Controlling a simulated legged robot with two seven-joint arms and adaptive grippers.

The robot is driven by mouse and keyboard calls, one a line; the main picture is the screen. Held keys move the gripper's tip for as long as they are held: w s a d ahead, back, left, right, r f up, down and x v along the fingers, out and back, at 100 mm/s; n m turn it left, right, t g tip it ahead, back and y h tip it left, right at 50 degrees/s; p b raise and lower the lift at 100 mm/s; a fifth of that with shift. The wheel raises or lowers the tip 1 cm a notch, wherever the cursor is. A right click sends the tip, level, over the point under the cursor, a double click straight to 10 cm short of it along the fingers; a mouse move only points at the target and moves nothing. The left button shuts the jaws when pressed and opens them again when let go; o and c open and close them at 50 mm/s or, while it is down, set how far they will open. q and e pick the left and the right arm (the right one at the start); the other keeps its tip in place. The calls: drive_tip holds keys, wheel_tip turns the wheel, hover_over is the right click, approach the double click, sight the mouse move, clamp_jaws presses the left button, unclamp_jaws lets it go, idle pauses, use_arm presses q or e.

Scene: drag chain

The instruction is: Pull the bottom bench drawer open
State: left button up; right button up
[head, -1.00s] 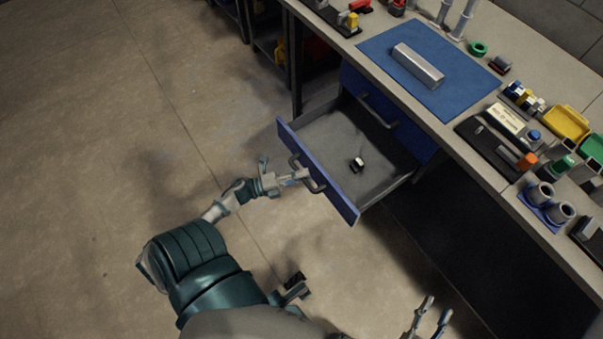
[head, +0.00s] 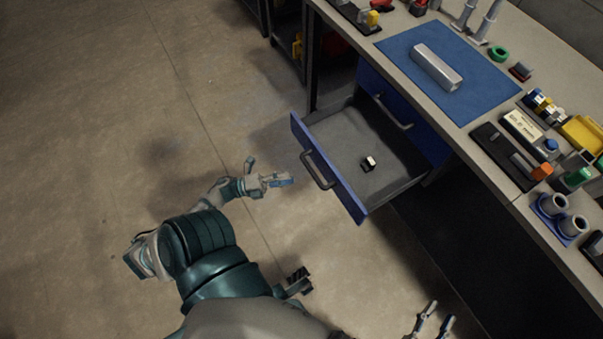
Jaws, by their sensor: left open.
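The bottom bench drawer (head: 328,168) stands pulled out from the bench, with a blue front and a grey inside. Its dark bar handle (head: 318,172) is on the outer face. A small black and white object (head: 368,163) lies on the drawer floor. My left gripper (head: 283,179) is open and empty, to the left of the handle and apart from it. My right gripper (head: 434,318) is at the bottom edge of the view, its two fingers spread apart with nothing visible between them.
An upper blue drawer (head: 427,139) with its own handle (head: 392,112) is shut above. The bench top (head: 480,178) carries a blue mat (head: 487,88) with a metal block (head: 437,67), bins and tools. The floor (head: 90,200) on the left is clear.

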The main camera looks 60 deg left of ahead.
use_arm(q)
drive_tip(key=shift+v, duration=1.4)
drive_tip(key=shift+d, duration=0.1)
